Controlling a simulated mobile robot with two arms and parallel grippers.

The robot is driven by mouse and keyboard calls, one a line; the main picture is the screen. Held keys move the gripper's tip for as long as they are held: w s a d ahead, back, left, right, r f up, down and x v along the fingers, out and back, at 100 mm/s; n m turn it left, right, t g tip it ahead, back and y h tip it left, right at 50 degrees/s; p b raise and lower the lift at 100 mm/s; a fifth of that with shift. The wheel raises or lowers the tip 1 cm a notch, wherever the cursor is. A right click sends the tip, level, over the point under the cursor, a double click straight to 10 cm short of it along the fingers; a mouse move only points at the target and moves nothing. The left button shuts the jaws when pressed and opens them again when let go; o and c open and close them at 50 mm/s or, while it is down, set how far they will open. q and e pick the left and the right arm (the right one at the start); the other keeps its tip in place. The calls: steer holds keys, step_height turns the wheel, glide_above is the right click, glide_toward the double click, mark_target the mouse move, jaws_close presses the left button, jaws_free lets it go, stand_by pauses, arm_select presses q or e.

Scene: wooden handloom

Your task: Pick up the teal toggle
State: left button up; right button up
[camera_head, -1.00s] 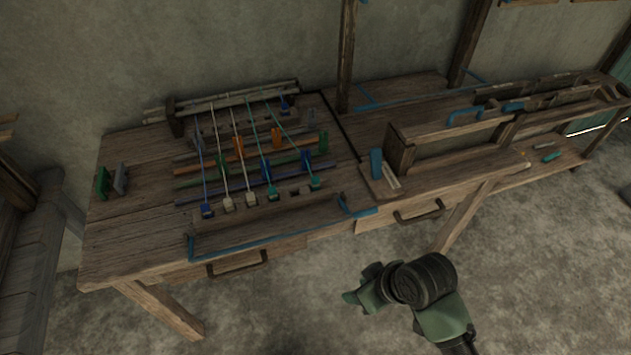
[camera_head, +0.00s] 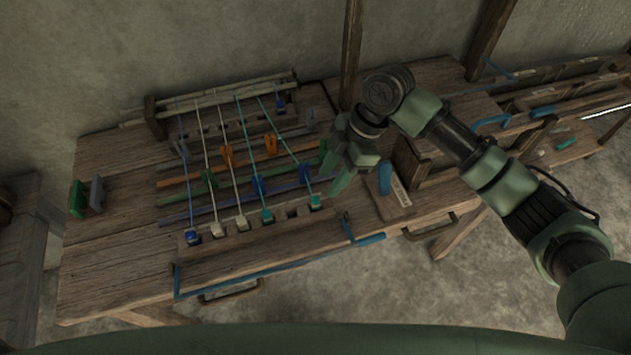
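Two small teal toggles sit in the front row of the loom on the table, one at the row's right end (camera_head: 316,201) and one further left (camera_head: 267,215). Each has a teal cord running back from it. Another teal piece (camera_head: 566,142) lies on the low shelf at the far right; its exact shape is too small to tell. My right gripper (camera_head: 337,165) hangs above the table, just right of the loom and up and right of the right-end toggle. Its fingers look apart, with nothing seen between them. My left gripper is out of view.
Blue, white and teal cords cross the loom (camera_head: 172,268) among orange, green and blue clips. A blue upright block (camera_head: 384,178) stands to the right, beside a wooden frame. A wooden post (camera_head: 351,55) rises behind my gripper. The table's front left is clear.

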mark_target(316, 199)
steer(key=shift+s+a+f, duration=0.2)
steer(key=shift+s, duration=0.15)
steer(key=shift+s+a+f+p, duration=0.5)
steer(key=shift+s+a+f, duration=0.3)
steer(key=shift+f, duration=0.15)
steer(key=f, duration=0.1)
steer(key=a+f, duration=0.1)
steer(key=shift+w+a+f+p, duration=0.1)
steer(key=shift+w+f+p, duration=0.1)
steer(key=shift+f+p, duration=0.15)
steer(key=shift+a+f, duration=0.2)
steer(key=shift+f, duration=0.35)
steer(key=shift+s, duration=0.1)
steer(key=c, duration=0.8)
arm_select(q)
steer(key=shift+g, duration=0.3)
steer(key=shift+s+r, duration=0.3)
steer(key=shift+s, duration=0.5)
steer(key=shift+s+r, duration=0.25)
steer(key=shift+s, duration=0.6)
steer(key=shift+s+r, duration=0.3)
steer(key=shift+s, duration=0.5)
arm_select(e)
jaws_close()
